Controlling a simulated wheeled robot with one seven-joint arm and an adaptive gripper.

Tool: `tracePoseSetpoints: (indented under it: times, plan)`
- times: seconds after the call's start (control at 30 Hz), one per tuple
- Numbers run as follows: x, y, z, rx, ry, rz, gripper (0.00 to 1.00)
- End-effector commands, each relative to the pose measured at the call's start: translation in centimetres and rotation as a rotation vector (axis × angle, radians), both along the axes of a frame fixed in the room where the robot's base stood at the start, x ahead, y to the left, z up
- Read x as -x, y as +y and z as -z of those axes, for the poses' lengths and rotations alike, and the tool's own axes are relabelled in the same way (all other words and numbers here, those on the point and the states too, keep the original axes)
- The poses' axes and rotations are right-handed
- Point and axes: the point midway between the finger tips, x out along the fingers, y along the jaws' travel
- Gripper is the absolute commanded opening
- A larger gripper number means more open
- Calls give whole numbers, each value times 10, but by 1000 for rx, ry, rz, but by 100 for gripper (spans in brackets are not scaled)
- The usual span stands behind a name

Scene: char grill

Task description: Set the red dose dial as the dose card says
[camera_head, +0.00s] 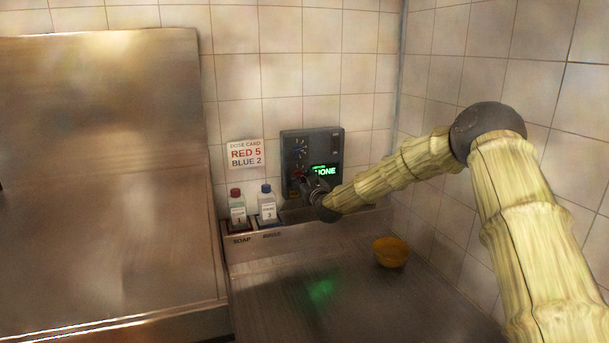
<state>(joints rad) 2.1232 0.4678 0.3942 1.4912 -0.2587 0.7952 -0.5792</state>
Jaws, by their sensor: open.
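The dose card (245,154) on the tiled wall reads RED 5 and BLUE 2. To its right is a dark control panel (325,139) with a blue dial (300,150) above a red dial (298,173). I cannot tell whether the fingers touch the dial. The dial's setting is too small to read.
A red-capped bottle (237,212) and a blue-capped bottle (267,206) stand on a ledge labelled SOAP and RINSE, left of the panel. A yellow bowl (391,252) sits on the metal counter (290,300). A large metal surface (100,180) fills the left. A tiled wall is close on the right.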

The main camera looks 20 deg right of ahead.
Motion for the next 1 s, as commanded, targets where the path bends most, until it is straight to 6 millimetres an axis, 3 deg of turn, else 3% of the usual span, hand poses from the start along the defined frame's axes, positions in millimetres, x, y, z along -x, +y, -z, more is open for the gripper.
tracePoseSetpoints:
  times: [0.23, 0.63, 0.9, 1.0]
  plan:
    - [-18, 1, 0, 0, 1, 0, 50]
    - [-22, 0, 0, 0, 1, 1, 50]
    - [-21, -2, 0, 0, 1, 2, 4]
    - [-21, -7, 0, -1, 1, 2, 4]
